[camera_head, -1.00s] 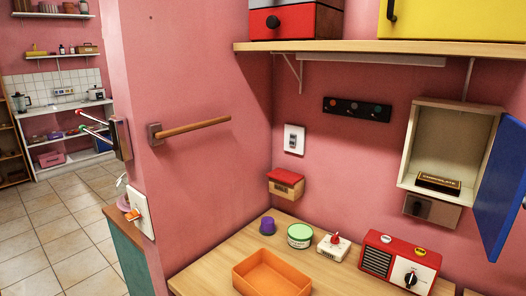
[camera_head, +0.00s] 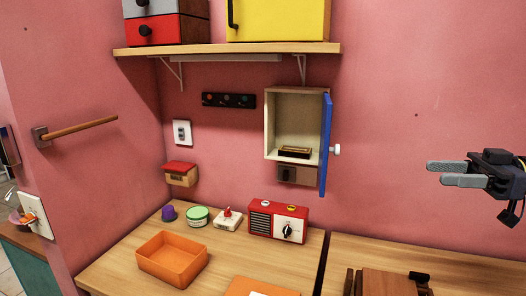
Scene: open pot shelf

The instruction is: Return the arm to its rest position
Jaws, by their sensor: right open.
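My right gripper (camera_head: 455,173) shows at the right of the head view, with two grey fingers pointing left and a gap between them. It is open and empty, in free air in front of the pink wall. It is to the right of the open wall cabinet (camera_head: 269,125) and apart from its blue door (camera_head: 325,145). A dark chocolate box (camera_head: 295,152) lies inside the cabinet. My left gripper is not in view.
A wooden counter (camera_head: 225,262) below holds an orange tray (camera_head: 150,263), a red and white radio (camera_head: 278,222) and small items. A shelf (camera_head: 225,49) with boxes is above. A wooden object (camera_head: 390,283) stands at the lower right. The wall around my right gripper is clear.

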